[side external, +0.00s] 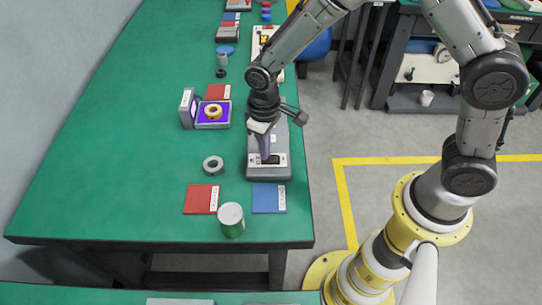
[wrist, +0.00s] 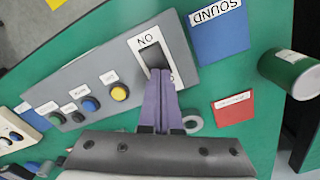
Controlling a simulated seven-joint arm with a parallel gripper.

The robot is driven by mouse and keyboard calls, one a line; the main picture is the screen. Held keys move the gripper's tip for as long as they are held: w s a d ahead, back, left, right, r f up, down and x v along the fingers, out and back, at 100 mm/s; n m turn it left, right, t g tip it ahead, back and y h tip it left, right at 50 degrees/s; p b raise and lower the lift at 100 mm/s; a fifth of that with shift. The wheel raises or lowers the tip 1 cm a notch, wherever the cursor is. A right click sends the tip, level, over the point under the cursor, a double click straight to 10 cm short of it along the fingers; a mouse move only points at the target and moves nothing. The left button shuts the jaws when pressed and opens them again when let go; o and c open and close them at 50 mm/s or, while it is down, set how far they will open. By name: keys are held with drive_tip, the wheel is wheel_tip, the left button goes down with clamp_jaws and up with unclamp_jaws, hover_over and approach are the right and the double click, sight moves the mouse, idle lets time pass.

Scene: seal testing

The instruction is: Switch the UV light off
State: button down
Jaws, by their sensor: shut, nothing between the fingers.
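The grey control panel (side external: 269,172) lies near the table's right edge. Its dark rocker switch (wrist: 153,57) has a white label reading ON at one end; the other end is partly hidden by my fingers. My gripper (side external: 264,158) is shut and empty, pointing down at the switch. In the wrist view my purple fingertips (wrist: 160,76) overlap the switch's near end; I cannot tell whether they touch it.
On the panel are a yellow button (wrist: 119,93) and other buttons. Around it lie a blue card (side external: 269,199), a red card (side external: 201,199), a grey ring (side external: 213,165) and a green can with a pale top (side external: 231,220). The table's left side is clear.

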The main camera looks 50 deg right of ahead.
drive_tip(key=shift+f, duration=0.25)
drive_tip(key=shift+r, duration=3.6)
